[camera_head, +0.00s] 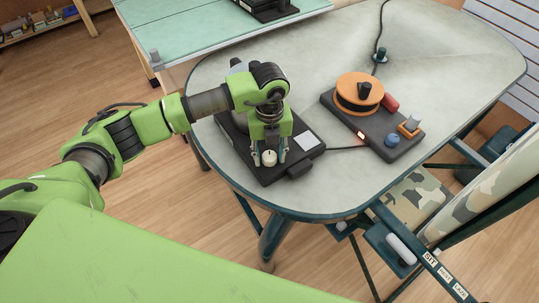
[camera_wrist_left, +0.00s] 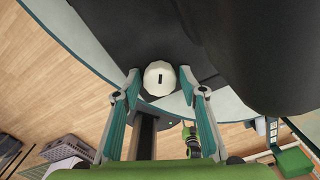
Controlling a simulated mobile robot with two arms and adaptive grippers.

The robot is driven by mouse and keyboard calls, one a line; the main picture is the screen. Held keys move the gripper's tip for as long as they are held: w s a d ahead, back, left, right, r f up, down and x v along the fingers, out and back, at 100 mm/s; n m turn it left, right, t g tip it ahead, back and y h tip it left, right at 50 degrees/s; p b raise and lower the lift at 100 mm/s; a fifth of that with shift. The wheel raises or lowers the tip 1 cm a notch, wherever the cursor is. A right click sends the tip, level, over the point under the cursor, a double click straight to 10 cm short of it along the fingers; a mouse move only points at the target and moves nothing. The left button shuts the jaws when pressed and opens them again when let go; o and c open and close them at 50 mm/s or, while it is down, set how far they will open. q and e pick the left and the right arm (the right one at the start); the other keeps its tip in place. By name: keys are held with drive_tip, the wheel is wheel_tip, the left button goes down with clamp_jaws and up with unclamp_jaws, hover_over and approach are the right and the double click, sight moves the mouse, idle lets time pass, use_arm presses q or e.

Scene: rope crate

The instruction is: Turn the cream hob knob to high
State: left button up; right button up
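The cream knob (camera_head: 269,157) sits at the front of a dark hob (camera_head: 285,167) on the round-ended table. In the left wrist view the knob (camera_wrist_left: 152,87) is a pale faceted disc with a short dark mark, upright in the picture. My left gripper (camera_head: 269,153) points down over the knob. In the wrist view its two fingers (camera_wrist_left: 160,74) stand apart on either side of the knob, with a gap visible on each side. It is open and holds nothing. My right gripper does not show. The scale around the knob is not readable.
A dark rounded body (camera_wrist_left: 268,50) rises close beside the knob. A black unit (camera_head: 375,130) with an orange reel (camera_head: 360,92) and coloured knobs stands to the right, a cable running toward the hob. The table's far right is bare. A camouflage chair (camera_head: 420,195) is at the right.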

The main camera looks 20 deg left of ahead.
use_arm(q)
drive_tip(key=shift+n, duration=0.7)
clamp_jaws()
drive_tip(key=shift+f+m+b, duration=0.1)
drive_tip(key=shift+m+b, duration=0.5)
drive_tip(key=shift+m, duration=0.4)
drive_tip(key=m+b, duration=0.1)
drive_tip(key=m, duration=0.1)
drive_tip(key=shift+m, duration=0.4)
drive_tip(key=shift+m+b, duration=0.8)
drive_tip(key=shift+m, duration=0.6)
